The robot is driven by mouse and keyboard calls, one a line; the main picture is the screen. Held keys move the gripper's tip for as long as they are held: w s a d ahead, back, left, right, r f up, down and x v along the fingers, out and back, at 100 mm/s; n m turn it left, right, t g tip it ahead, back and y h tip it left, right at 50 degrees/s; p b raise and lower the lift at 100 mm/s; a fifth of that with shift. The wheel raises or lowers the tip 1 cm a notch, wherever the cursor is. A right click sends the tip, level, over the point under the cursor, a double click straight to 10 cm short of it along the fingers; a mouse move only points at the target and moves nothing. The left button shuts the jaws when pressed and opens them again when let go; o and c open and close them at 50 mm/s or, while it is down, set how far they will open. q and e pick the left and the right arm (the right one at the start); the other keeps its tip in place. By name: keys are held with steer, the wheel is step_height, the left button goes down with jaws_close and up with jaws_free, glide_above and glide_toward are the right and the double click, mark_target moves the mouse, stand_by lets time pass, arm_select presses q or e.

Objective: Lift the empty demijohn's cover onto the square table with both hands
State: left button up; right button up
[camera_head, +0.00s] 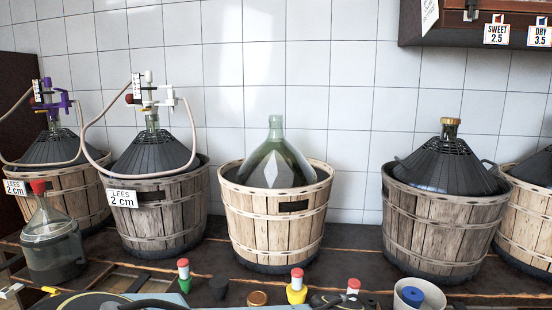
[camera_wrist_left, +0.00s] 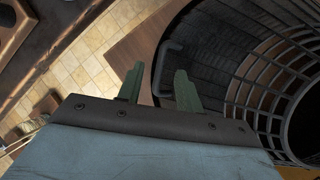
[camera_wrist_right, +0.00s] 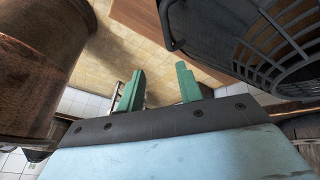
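The uncovered demijohn (camera_head: 275,160) is green glass and stands in the middle wooden basket (camera_head: 275,222). A dark ribbed cover (camera_wrist_left: 275,75) with an open cage-like top shows in the left wrist view, over a brown wooden surface (camera_wrist_left: 142,45) that may be the square table. The cover also shows in the right wrist view (camera_wrist_right: 215,30). My left gripper (camera_wrist_left: 159,85) is open, its green fingers apart, close to one side handle (camera_wrist_left: 165,68). My right gripper (camera_wrist_right: 160,85) is open and empty, a little short of the other handle (camera_wrist_right: 166,25). Neither gripper shows in the head view.
Covered demijohns in baskets stand either side, one (camera_head: 446,160) at right and one (camera_head: 152,150) at left with tubing. A small jug (camera_head: 52,255) stands front left. A large copper-brown vessel (camera_wrist_right: 38,65) is left of my right gripper. Tiled floor (camera_wrist_left: 80,55) lies below.

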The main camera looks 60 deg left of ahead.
arm_select(q)
steer(key=shift+s+d+r, duration=0.1)
steer(key=shift+s+r, duration=0.05)
steer(key=shift+r, duration=0.1)
arm_select(e)
steer(key=shift+r, duration=0.4)
